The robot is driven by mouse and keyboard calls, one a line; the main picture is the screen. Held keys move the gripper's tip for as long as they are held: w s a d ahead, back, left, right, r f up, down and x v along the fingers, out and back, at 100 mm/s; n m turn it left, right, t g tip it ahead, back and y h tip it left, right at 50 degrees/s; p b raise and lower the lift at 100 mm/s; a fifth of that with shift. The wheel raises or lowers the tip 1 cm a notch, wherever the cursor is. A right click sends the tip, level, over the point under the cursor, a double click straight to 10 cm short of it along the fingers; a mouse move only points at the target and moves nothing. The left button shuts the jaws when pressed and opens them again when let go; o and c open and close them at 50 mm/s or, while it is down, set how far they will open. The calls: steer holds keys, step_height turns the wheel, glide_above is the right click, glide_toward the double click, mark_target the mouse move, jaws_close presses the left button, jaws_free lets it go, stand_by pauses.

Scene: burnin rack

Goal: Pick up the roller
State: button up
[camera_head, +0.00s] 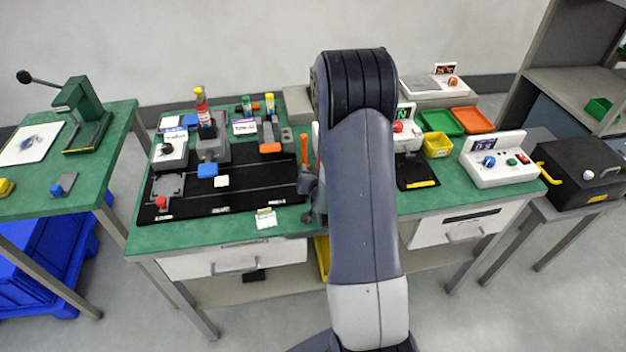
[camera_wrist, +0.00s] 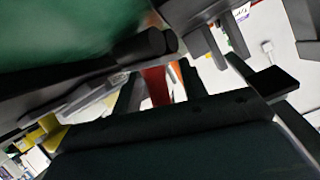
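An upright orange handle (camera_head: 304,149) shows just left of my arm in the head view, by the edge of the black mat; its lower end is hidden. I cannot tell for sure that it belongs to the roller. In the wrist view a red-orange upright piece (camera_wrist: 156,86) shows between two dark fingers of my gripper (camera_wrist: 160,88), with light gaps on both sides, so the gripper looks open. Dark cylindrical parts (camera_wrist: 148,45) lie close above it, in front of the green surface. In the head view my gripper is mostly hidden behind my arm, low over the bench.
The green bench (camera_head: 160,238) carries a black mat (camera_head: 240,195) with a blue block (camera_head: 207,170) and a white block (camera_head: 222,181). Right of my arm are a yellow bin (camera_head: 437,146), green tray (camera_head: 440,122), orange tray (camera_head: 472,119) and a white control box (camera_head: 492,165).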

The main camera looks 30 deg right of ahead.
jaws_close()
steer(key=shift+r, duration=0.15)
stand_by(0.4)
